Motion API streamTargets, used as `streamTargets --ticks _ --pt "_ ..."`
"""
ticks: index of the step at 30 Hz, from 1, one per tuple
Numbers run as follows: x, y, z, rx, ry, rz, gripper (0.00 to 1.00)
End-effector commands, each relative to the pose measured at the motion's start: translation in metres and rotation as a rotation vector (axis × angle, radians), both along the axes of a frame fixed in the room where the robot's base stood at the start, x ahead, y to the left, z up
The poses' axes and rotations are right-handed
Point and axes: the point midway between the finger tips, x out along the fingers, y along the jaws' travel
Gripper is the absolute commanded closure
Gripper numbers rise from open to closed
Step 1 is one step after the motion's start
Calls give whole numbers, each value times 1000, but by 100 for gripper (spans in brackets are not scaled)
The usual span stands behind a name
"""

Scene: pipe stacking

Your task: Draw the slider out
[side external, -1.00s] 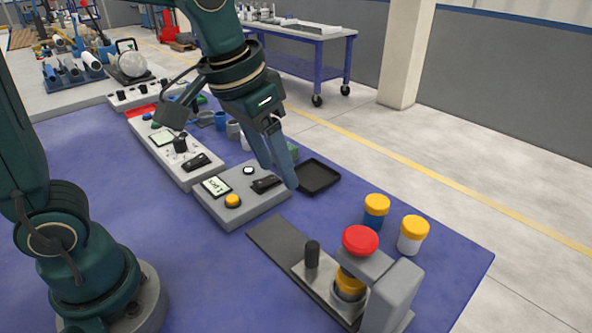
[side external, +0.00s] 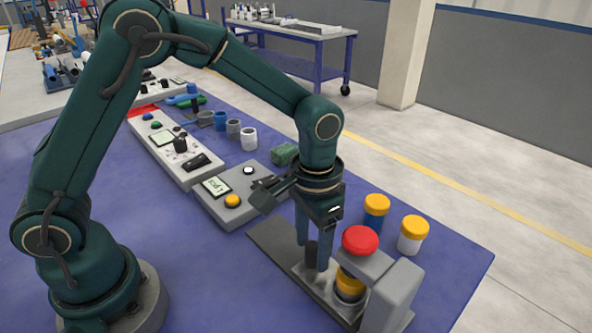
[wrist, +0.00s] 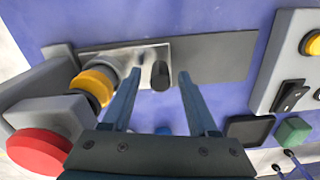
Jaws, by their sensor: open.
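The slider is a metal plate (side external: 300,267) on a dark flat track (side external: 268,236), with an upright black knob (side external: 311,257) on it. A yellow-capped jar (side external: 349,284) sits on the plate's inner end, under the red button (side external: 360,241) of a grey press (side external: 393,297). My gripper (side external: 312,262) points down at the knob, its fingers open on either side of it. In the wrist view the knob (wrist: 160,75) shows between the two spread fingertips (wrist: 160,73), with gaps on both sides. I cannot tell how far down the fingers reach along it.
Two yellow-capped jars, one blue (side external: 375,212) and one white (side external: 412,236), stand behind the press. A grey control box (side external: 225,204) with a yellow button is left of the track. A black tray (wrist: 249,131) lies beyond. The purple table front is clear.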

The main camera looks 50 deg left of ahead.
Motion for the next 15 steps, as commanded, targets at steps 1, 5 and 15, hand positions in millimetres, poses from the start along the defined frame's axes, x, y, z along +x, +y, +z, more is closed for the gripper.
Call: streamTargets --ticks 1,5,15 --pt "0 0 -3 0 1 0 41" --pt "0 0 -5 0 -1 0 41" --pt "0 0 -4 0 -1 0 100"
